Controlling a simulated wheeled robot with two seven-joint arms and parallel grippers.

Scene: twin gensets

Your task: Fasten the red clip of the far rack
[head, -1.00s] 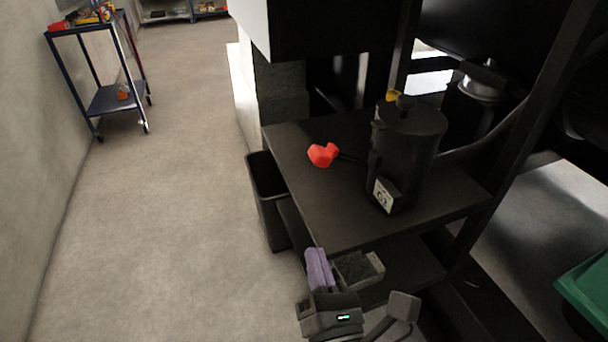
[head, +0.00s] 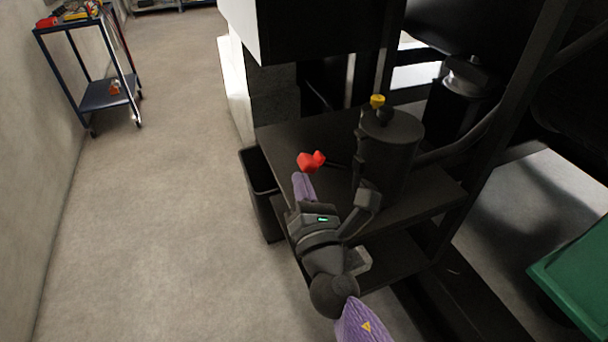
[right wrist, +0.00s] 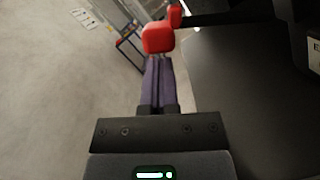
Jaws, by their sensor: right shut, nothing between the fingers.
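The red clip (head: 311,161) sticks out on a thin dark lever from the black canister (head: 390,150) on the dark shelf (head: 285,137). It also shows at the top of the right wrist view (right wrist: 159,37). My right gripper (head: 301,181) is shut and empty, its purple fingers pointing at the clip. In the right wrist view the fingertips (right wrist: 159,60) lie just below the red clip; I cannot tell whether they touch it. My left gripper is not in view.
A dark bin (head: 262,190) stands on the floor left of the shelf. A blue trolley (head: 105,93) stands by the left wall. A green container (head: 575,270) is at the right. A dark frame post rises right of the canister. The floor at left is clear.

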